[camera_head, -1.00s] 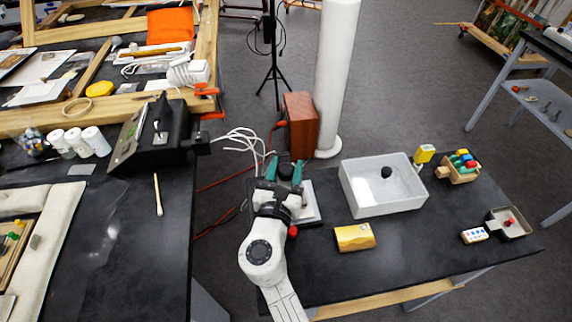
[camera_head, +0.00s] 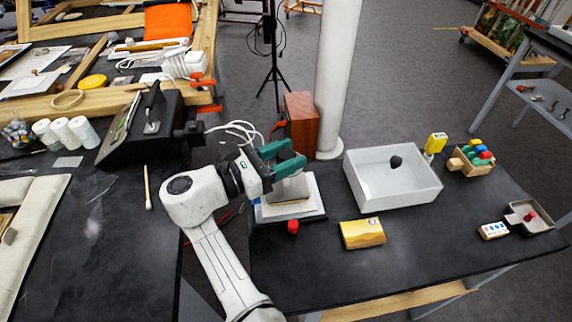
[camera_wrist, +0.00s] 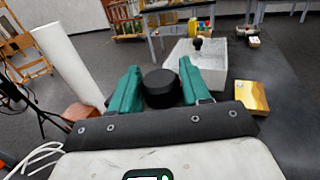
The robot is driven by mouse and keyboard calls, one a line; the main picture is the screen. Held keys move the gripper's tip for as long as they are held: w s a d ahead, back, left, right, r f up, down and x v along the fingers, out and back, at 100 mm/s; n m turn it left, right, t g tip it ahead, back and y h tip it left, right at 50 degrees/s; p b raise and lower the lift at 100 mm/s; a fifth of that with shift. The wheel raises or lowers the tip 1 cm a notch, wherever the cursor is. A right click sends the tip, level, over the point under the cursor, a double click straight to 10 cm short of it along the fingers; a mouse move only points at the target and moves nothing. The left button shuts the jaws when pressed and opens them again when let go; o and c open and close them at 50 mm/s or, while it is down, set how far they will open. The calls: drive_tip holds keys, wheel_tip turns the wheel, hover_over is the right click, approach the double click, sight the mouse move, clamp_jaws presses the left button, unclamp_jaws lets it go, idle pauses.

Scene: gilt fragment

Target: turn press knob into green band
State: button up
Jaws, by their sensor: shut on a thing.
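The press stands at the left end of the right-hand table, with a pale plate (camera_head: 312,196) and a dark base. A red ball-ended part (camera_head: 293,226) sticks out at its front. My gripper (camera_head: 284,157) has teal fingers and reaches over the press from the left. In the wrist view, the round black press knob (camera_wrist: 160,88) sits between the two teal fingers, and my gripper is shut on it. In the head view the fingers hide the knob. I cannot make out a green band on the press in either view.
A gold-yellow box (camera_head: 362,233) lies right of the press. A white tray (camera_head: 405,190) with a dark knobbed item stands behind it. A reddish-brown wooden box (camera_head: 301,122) and a white column (camera_head: 333,80) stand behind the press. The table front is clear.

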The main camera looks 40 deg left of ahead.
drive_tip(key=shift+r+m+g+h+b, duration=0.15)
drive_tip(key=shift+m+g+h+b, duration=0.15)
drive_tip(key=shift+m+h+b, duration=0.35)
drive_tip(key=o, duration=0.9)
drive_tip(key=shift+w, duration=0.1)
drive_tip(key=shift+o, duration=0.2)
drive_tip(key=b+v, duration=0.1)
drive_tip(key=v, duration=0.9)
drive_tip(key=shift+s+a+b, duration=0.2)
drive_tip(key=shift+s+b, duration=0.15)
